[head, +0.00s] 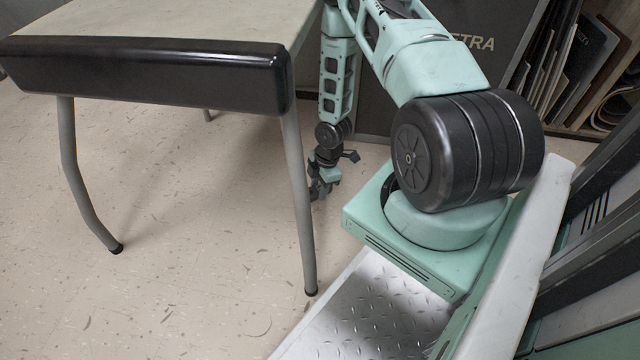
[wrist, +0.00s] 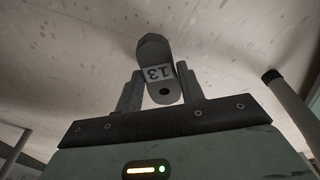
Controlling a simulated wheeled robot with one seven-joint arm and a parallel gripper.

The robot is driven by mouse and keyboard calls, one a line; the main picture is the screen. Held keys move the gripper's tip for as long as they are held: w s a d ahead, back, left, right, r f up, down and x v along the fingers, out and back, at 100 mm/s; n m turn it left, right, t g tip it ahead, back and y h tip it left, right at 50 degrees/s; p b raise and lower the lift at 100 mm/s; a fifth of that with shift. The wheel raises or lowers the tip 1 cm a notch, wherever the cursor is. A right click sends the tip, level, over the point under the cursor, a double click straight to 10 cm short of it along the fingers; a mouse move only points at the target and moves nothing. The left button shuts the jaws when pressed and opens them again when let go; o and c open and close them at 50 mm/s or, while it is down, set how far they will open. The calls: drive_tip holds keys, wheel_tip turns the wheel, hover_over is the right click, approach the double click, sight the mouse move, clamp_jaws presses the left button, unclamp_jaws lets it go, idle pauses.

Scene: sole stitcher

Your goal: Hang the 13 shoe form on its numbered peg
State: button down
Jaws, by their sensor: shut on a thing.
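My gripper (wrist: 160,77) is shut on the shoe form (wrist: 154,50) in the wrist view. The form is grey, with a rounded far end, a white label reading 13 and a dark round hole near its close end. The label appears upside down, and one finger stands on each side of the form. In the head view my gripper (head: 322,185) hangs low, just right of the table's near right leg in the picture. I cannot make out the form there. No numbered peg shows in either view.
A table (head: 190,22) with a black padded edge (head: 150,70) stands at upper left. Its metal leg (head: 300,200) is close to my arm. A dark panel (head: 480,45) and a shelf of boards (head: 580,60) stand behind. The speckled floor (head: 190,230) below the table is clear.

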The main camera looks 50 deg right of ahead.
drive_tip(key=shift+s+a+r+p, duration=0.3)
drive_tip(key=shift+a+r+p, duration=0.4)
drive_tip(key=shift+r+p, duration=0.15)
drive_tip(key=shift+s+a+r+p, duration=0.25)
drive_tip(key=shift+a+r+p, duration=0.45)
drive_tip(key=shift+r, duration=0.2)
